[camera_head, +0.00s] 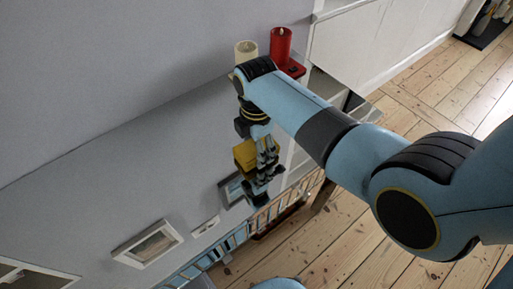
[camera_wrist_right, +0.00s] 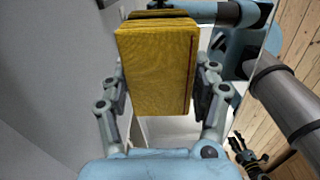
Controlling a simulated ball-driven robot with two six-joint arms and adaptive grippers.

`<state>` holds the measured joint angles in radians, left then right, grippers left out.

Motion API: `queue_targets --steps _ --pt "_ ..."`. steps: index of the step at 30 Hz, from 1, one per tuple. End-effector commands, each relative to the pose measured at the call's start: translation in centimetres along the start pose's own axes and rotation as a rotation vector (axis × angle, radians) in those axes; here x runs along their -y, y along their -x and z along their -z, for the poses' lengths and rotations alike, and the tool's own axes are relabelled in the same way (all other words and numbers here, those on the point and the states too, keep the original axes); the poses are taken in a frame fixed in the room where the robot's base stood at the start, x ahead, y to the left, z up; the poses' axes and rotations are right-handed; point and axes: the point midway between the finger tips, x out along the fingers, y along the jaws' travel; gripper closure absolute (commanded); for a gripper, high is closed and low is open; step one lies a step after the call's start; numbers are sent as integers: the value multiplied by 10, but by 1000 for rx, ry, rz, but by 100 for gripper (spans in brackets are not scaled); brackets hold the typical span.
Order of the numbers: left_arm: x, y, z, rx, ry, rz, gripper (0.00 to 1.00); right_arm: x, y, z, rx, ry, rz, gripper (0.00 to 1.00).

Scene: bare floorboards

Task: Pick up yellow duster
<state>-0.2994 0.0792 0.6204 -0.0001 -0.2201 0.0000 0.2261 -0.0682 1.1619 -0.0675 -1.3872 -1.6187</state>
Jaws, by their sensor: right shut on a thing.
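The yellow duster (camera_head: 243,155) is a mustard-yellow block between the fingers of my right gripper (camera_head: 266,168). In the right wrist view, the duster (camera_wrist_right: 158,68) fills the space between both fingers (camera_wrist_right: 160,95), which press on its left and right sides. It appears clear of the grey surface, though the head view does not show the gap well. My left gripper is not in the head view. A dark, jointed gripper part (camera_wrist_right: 247,155), probably my left one, shows small at the lower right of the wrist view; its jaws are unclear.
A cream candle (camera_head: 246,50) and a red candle (camera_head: 280,46) stand behind my right wrist. Picture frames (camera_head: 148,245) are on the grey shelf top (camera_head: 120,165), one near my gripper (camera_head: 232,190). Books (camera_head: 240,236) line the shelf below. Floorboards (camera_head: 340,235) lie open to the right.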

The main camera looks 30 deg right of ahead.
Motion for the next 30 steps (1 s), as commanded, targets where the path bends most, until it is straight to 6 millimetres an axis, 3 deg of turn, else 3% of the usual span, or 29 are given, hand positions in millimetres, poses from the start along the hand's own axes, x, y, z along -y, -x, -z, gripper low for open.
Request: queue_targets --steps 6,15,21,30 --pt "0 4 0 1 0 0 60 2 37 -2 1 -1 -3 68" --pt "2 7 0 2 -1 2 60 46 74 -53 4 1 -1 68" --pt "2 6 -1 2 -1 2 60 66 92 -76 4 0 0 68" --pt "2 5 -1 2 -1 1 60 77 102 -88 1 1 0 68"
